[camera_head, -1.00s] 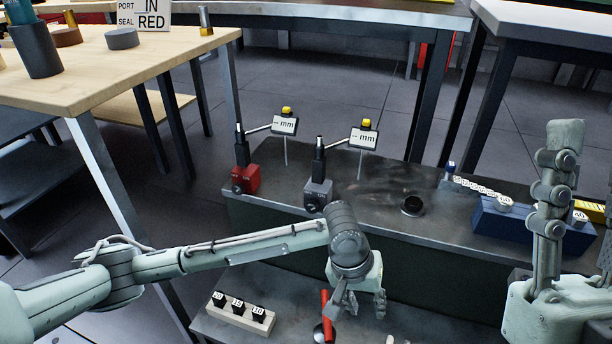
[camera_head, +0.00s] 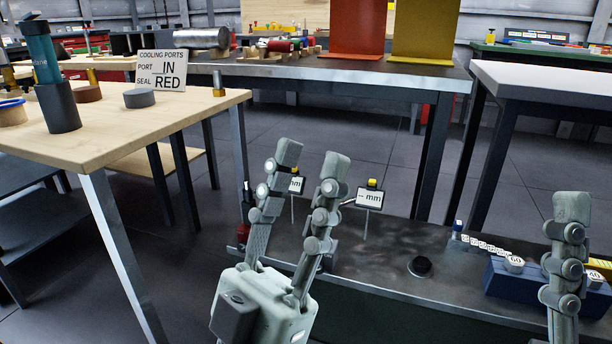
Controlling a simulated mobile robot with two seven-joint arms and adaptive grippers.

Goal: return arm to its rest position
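My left gripper (camera_head: 312,156) is raised in front of the grey bench, fingers pointing up. Its two fingers stand apart with nothing between them. Its fingers partly hide the two dial gauges behind, one with its "mm" plate (camera_head: 370,198) visible. The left arm's links are out of view below. My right gripper shows at the right edge as one upright finger (camera_head: 567,255); its other finger is out of view, so its opening cannot be judged.
A grey metal bench (camera_head: 385,262) runs behind the grippers, with a dark round part (camera_head: 420,266) and a blue block (camera_head: 510,280) on it. A wooden table (camera_head: 120,130) with a cooling-ports sign (camera_head: 161,70) stands at the left. Dark floor (camera_head: 330,125) lies between.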

